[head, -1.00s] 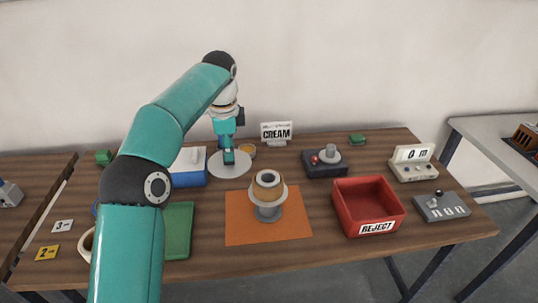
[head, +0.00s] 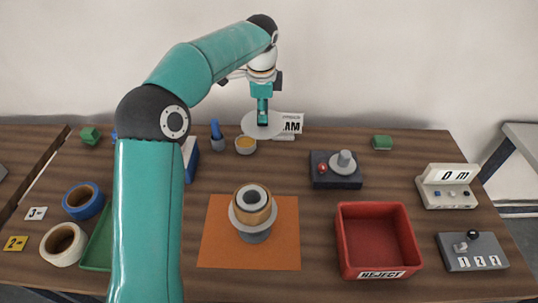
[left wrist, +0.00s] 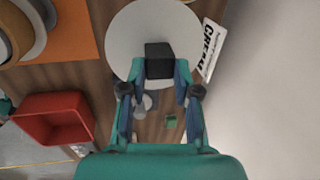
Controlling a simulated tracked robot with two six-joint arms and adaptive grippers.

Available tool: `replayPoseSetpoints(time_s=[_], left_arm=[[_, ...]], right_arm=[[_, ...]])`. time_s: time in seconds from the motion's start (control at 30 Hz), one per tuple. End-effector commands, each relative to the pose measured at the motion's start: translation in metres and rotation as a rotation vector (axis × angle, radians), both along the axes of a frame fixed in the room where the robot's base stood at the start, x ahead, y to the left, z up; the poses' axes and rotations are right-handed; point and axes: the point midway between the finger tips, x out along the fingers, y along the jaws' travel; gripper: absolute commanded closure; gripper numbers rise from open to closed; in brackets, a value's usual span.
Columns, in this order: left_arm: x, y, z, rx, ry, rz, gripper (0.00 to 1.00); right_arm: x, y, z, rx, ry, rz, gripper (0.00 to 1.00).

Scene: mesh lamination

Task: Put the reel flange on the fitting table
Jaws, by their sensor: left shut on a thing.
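The reel flange, a pale grey disc (head: 252,127) with a dark block at its centre, is held by my left gripper (head: 263,119) near the back of the wooden table, in front of the CREAM sign (head: 291,124). In the left wrist view the fingers (left wrist: 161,75) close on the dark block, with the disc (left wrist: 135,35) spread behind it. The disc looks raised above the table; its exact height is unclear. Which surface is the fitting table is not labelled.
An orange mat (head: 212,253) bears a stand with a tan roll (head: 253,206). A red REJECT bin (head: 345,262) and a dark device with a red button (head: 335,181) stand to the right. Tape rolls (head: 64,244) lie left. Another table (head: 521,133) shows at the far right.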

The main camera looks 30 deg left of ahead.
Motion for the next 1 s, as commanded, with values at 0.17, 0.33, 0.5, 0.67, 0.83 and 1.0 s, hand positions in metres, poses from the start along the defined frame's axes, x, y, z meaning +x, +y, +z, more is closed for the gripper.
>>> replayPoseSetpoints(time_s=[0.17, 0.33, 0.5, 0.67, 0.83, 1.0], left_arm=[[0.003, -0.006, -0.050, -0.002, 0.007, -0.013, 1.00], [0.005, -0.009, -0.093, -0.001, 0.006, -0.017, 1.00], [0.007, -0.009, -0.120, 0.000, 0.003, -0.019, 1.00], [0.007, -0.010, -0.130, 0.000, 0.002, -0.019, 1.00], [0.007, -0.010, -0.152, -0.001, 0.005, -0.020, 1.00], [0.007, -0.010, -0.169, -0.001, 0.003, -0.019, 1.00]], right_arm=[[0.000, 0.000, -0.002, 0.000, 0.000, 0.000, 0.41], [0.000, 0.000, 0.001, 0.000, 0.000, 0.000, 0.41], [0.000, 0.000, 0.004, 0.000, 0.000, 0.000, 0.41], [0.000, 0.000, 0.005, 0.000, 0.000, 0.000, 0.41], [0.000, 0.000, 0.008, 0.000, -0.001, 0.000, 0.41], [0.000, 0.000, 0.010, 0.000, -0.001, 0.000, 0.41]])
